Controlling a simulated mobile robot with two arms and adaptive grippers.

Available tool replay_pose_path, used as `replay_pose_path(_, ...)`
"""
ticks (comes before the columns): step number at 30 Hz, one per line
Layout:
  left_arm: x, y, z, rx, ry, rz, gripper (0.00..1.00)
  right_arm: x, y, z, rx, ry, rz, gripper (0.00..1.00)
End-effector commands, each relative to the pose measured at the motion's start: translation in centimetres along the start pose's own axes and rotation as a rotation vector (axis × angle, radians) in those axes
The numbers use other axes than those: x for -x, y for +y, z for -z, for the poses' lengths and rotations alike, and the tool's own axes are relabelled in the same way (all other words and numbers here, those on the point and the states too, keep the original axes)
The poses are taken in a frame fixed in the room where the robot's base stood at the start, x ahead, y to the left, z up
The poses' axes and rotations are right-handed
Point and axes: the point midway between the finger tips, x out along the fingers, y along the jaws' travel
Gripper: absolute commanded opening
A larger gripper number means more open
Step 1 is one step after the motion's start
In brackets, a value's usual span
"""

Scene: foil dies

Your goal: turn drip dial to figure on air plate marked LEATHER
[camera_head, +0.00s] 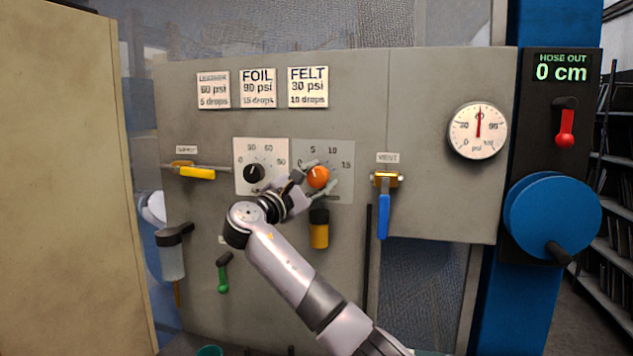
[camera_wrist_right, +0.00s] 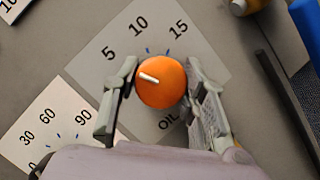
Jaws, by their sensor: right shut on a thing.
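The air plate marked LEATHER (camera_head: 213,90) is at the upper left and reads 60 psi, 5 drops. The drip dial, an orange knob (camera_head: 318,177) on a grey plate with figures 5, 10 and 15, also shows in the right wrist view (camera_wrist_right: 165,92), above the word OIL. Its white pointer line points left and slightly up, roughly to the 5 side; the exact mark is partly hidden by a finger. My right gripper (camera_head: 318,181) is shut on the knob, one finger on each side in the wrist view. My left gripper is out of view.
Left of the knob is a black psi dial (camera_head: 254,173). Nearby are a yellow valve handle (camera_head: 197,173), a blue vent handle (camera_head: 384,216) and a green lever (camera_head: 223,275). The gauge (camera_head: 478,130) reads about 60. A blue hose reel (camera_head: 553,215) stands right, its display at 0 cm.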

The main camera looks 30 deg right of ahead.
Motion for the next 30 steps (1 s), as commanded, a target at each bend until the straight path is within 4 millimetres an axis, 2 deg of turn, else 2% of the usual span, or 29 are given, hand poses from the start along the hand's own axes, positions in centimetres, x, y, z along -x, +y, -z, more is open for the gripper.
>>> replay_pose_path(11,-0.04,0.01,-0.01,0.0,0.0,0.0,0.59,0.02,-0.18,0.13,-0.001,0.002,0.006,0.11)
replay_pose_path(12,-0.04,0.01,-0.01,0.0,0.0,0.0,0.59,0.03,-0.18,0.14,-0.001,0.002,0.006,0.39)
replay_pose_path(21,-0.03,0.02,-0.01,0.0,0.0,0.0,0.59,0.01,-0.09,0.07,-0.002,0.001,0.003,0.59)
replay_pose_path(30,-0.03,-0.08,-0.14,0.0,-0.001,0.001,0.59,0.11,-0.03,0.04,-0.003,0.001,0.002,0.59)
